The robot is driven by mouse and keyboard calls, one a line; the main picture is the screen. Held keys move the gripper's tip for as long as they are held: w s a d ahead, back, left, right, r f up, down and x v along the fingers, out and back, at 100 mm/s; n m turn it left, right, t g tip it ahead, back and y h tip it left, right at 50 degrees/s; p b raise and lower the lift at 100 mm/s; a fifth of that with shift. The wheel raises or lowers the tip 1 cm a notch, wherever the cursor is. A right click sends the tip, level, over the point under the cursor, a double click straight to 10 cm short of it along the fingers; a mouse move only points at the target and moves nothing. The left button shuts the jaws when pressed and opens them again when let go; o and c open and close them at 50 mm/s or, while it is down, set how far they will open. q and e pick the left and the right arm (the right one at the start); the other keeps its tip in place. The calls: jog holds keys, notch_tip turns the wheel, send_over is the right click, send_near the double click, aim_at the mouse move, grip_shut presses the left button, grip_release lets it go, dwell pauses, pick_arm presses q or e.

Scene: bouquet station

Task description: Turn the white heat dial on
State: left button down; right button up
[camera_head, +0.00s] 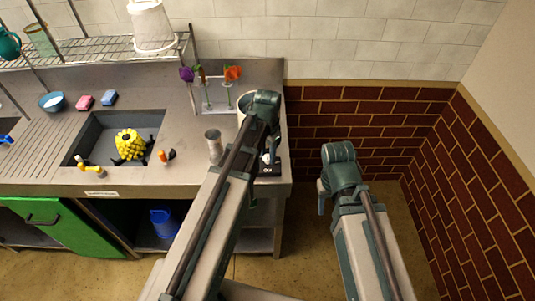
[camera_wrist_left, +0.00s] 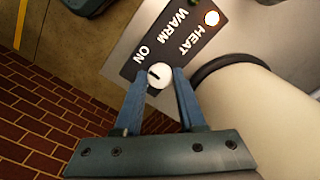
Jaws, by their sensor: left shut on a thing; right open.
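The white heat dial (camera_wrist_left: 159,75) is a small round knob with a short dark mark, on a black panel (camera_wrist_left: 135,72) lettered HEAT, WARM and ON. The mark points toward the left of the picture, near the word ON. A round pale light with an orange rim (camera_wrist_left: 211,18) is beside HEAT. My left gripper (camera_wrist_left: 159,79) is shut on the dial, one blue finger on each side. In the head view the black panel (camera_head: 271,171) is at the counter's right front corner, partly covered by my left arm. My right gripper (camera_head: 322,196) is open and empty, right of the counter.
A large cream pot (camera_wrist_left: 265,100) with a dark ring stands close beside the panel. A metal can (camera_head: 214,143) is to the left of my left arm. A flower rack (camera_head: 212,108) is behind it. The sink (camera_head: 92,135) holds a yellow and black object. Floor right of the counter is clear.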

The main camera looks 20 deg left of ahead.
aim_at(268, 157)
pick_arm(q)
jog(key=c, duration=0.5)
grip_release()
jog(key=shift+r, duration=0.2)
notch_tip(268, 157, up, 14)
jog(key=p, duration=1.3)
jog(key=shift+f+p, duration=0.25)
jog(key=shift+p, duration=0.15)
jog(key=s+d+f+n+b, duration=0.1)
jog(key=s+d+f+b, duration=0.3)
jog(key=s, duration=0.3)
jog(key=s+d+f+n+y+b, duration=0.1)
jog(key=s+d+f+b, duration=0.4)
jog(key=s+d, duration=0.1)
jog(key=shift+s+d, duration=0.25)
jog(key=shift+s, duration=0.55)
